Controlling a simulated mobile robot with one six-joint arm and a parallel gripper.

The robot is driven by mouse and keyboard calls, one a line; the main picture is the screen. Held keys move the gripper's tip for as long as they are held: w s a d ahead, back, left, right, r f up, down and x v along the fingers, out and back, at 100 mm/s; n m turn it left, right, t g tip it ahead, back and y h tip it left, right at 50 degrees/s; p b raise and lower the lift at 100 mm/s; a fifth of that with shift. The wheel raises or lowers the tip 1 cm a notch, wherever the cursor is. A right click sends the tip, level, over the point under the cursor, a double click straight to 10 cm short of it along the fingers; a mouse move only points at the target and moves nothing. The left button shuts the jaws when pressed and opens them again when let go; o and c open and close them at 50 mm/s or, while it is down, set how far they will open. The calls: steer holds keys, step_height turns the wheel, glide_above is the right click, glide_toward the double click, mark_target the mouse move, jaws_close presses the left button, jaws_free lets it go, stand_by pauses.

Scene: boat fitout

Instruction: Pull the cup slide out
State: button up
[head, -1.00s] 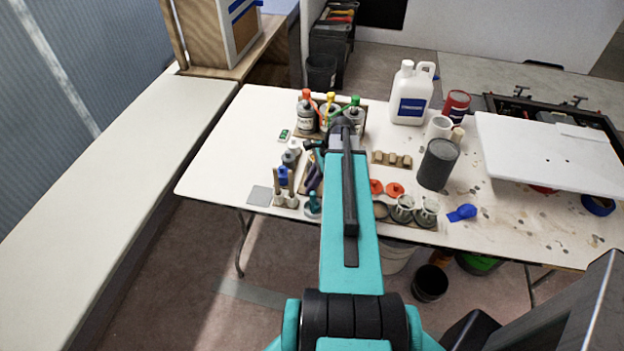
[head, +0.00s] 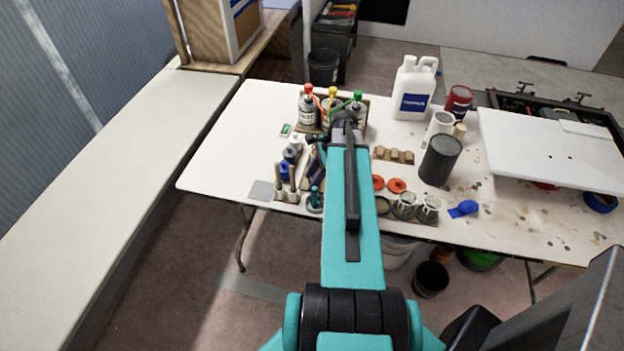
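A low brown strip (head: 425,221) with two clear cups (head: 404,206) and a round dark recess (head: 383,205) lies along the table's front edge, right of my forearm. It looks like the cup slide, but I cannot tell for sure. My arm reaches over the table and covers the strip's left end. My gripper (head: 317,141) is at the far end of the arm, beyond the strip, near the bottle rack. The wrist and forearm mostly hide it, and its fingers cannot be made out. I see nothing held.
Bottles with orange, yellow and green tops (head: 333,107) stand in a rack at the back. A dark grey cylinder (head: 440,160), a white jug (head: 413,88) and a white board (head: 550,150) are to the right. Orange discs (head: 396,185) lie behind the cups.

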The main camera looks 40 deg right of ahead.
steer(key=b+v, duration=0.2)
steer(key=v, duration=1.1)
steer(key=shift+r+b, duration=0.25)
steer(key=shift+b, duration=0.15)
steer(key=shift+r, duration=0.15)
stand_by(0.3)
